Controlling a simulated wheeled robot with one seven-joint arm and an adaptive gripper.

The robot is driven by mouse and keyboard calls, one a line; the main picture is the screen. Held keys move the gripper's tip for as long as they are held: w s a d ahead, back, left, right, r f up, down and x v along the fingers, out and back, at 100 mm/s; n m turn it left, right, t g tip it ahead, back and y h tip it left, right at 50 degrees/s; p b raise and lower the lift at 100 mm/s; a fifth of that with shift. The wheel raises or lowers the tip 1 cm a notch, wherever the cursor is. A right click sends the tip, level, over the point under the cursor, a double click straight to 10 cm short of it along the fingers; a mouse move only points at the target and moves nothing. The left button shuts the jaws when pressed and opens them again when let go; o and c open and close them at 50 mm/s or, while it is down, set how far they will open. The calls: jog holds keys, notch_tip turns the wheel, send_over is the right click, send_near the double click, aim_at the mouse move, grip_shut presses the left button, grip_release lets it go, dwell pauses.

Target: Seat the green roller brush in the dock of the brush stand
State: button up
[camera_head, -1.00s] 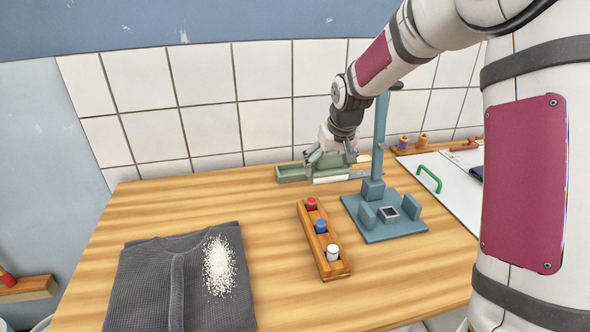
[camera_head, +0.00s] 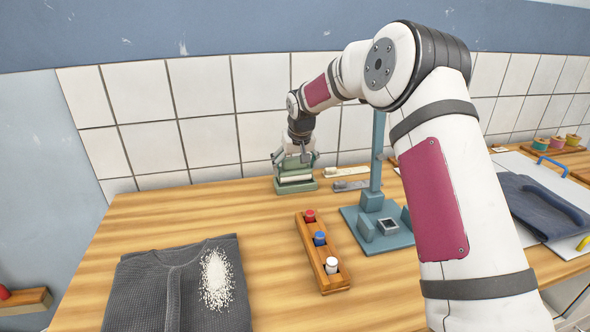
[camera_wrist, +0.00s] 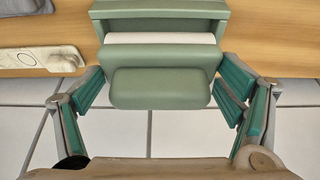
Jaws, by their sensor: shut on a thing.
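The green roller brush (camera_wrist: 160,88) has a rounded green body. It lies between the two teal-padded fingers of my gripper (camera_wrist: 162,90) in the wrist view, and the gripper is shut on it. A white roller strip (camera_wrist: 160,38) shows beside it. A green box-like holder (camera_wrist: 160,6), seemingly the dock of the brush stand, frames the strip. In the head view the holder (camera_head: 296,188) stands on the table by the tiled wall, with my gripper (camera_head: 295,160) directly above, pointing down. The brush is in or just over the holder; I cannot tell whether it sits fully down.
A teal stand (camera_head: 390,240) with a tall post is further right. A wooden rack (camera_head: 325,262) with coloured caps and a grey garment (camera_head: 150,290) lie in front.

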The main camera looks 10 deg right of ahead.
jog(key=shift+f, duration=0.7)
jog(key=shift+f, duration=0.1)
jog(key=o, duration=1.1)
jog(key=shift+c, duration=0.2)
jog(key=v, duration=1.2)
